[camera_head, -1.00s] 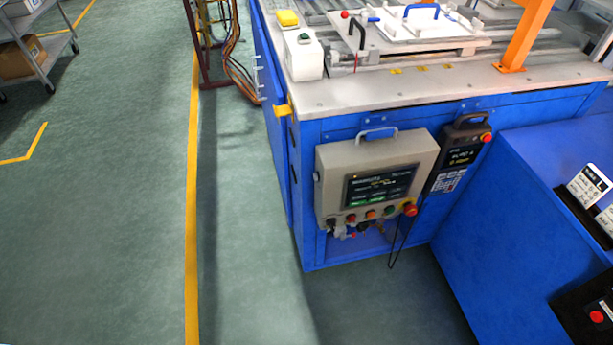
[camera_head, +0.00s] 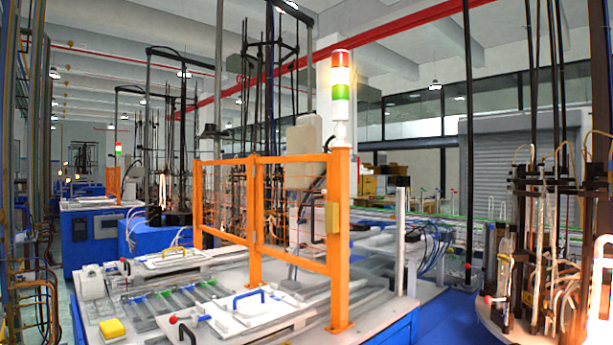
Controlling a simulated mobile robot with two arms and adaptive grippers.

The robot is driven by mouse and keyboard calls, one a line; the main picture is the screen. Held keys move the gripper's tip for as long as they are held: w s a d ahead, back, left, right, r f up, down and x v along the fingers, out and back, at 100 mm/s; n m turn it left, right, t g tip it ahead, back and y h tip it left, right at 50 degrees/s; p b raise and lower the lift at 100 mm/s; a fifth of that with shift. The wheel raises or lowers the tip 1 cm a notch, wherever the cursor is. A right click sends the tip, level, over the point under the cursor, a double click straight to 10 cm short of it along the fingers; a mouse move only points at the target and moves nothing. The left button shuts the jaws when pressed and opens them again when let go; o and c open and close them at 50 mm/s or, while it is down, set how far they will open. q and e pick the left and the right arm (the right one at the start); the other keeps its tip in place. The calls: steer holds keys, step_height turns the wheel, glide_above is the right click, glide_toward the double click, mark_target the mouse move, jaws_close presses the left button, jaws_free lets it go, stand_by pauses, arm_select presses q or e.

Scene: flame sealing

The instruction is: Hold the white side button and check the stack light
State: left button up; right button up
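The stack light (camera_head: 341,76) stands on an orange post in the upper middle of the head view. It has a red section on top, a pale section in the middle and a green section at the bottom. I cannot tell for sure which section is lit. A white box (camera_head: 91,282) sits at the left edge of the machine table, and no button can be made out on it. The white box with a small green button is not in this view. Neither gripper is in view.
A yellow box (camera_head: 112,329) sits at the table's near left. An orange fence (camera_head: 254,205) stands on the table (camera_head: 375,318). A white plate with a blue handle (camera_head: 248,297) lies before it. A second stack light (camera_head: 118,149) stands farther back left. Glass-tube machinery (camera_head: 540,240) is at right.

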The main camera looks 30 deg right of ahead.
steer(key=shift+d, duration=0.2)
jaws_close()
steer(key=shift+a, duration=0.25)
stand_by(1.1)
